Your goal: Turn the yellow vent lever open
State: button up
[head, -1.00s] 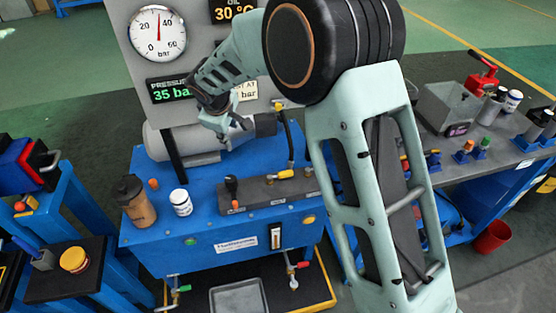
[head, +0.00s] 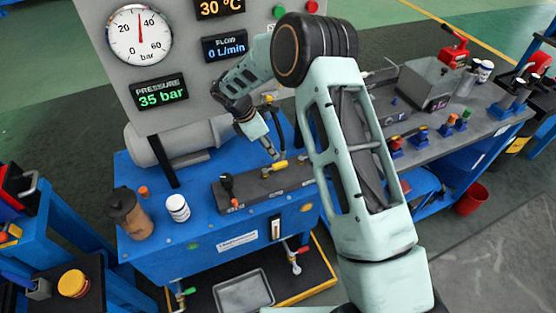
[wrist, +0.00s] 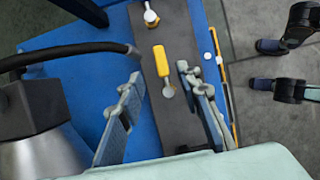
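The yellow vent lever (head: 279,166) lies on the dark manifold block (head: 247,188) on top of the blue power unit. In the wrist view the yellow lever (wrist: 161,62) runs along the block, with a round metal pivot at its near end. My gripper (head: 270,151) is just above the lever in the head view, pointing down. In the wrist view my gripper (wrist: 160,76) is open, one finger on each side of the lever, with gaps to both. I see no contact. The fingers hide little of the lever.
A black-knobbed lever (head: 227,184) stands on the block's left end. A grey cylinder (head: 180,143) lies behind, in front of the gauge panel (head: 190,60). A brown bottle (head: 131,213) and white jar (head: 177,208) stand at the left. A black hose (wrist: 70,52) passes left of my gripper.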

aim_at(281, 163)
jog(key=x, duration=0.9)
jog(key=shift+f+p, duration=0.15)
jog(key=shift+p, duration=0.15)
jog(key=shift+c, duration=0.3)
grip_shut()
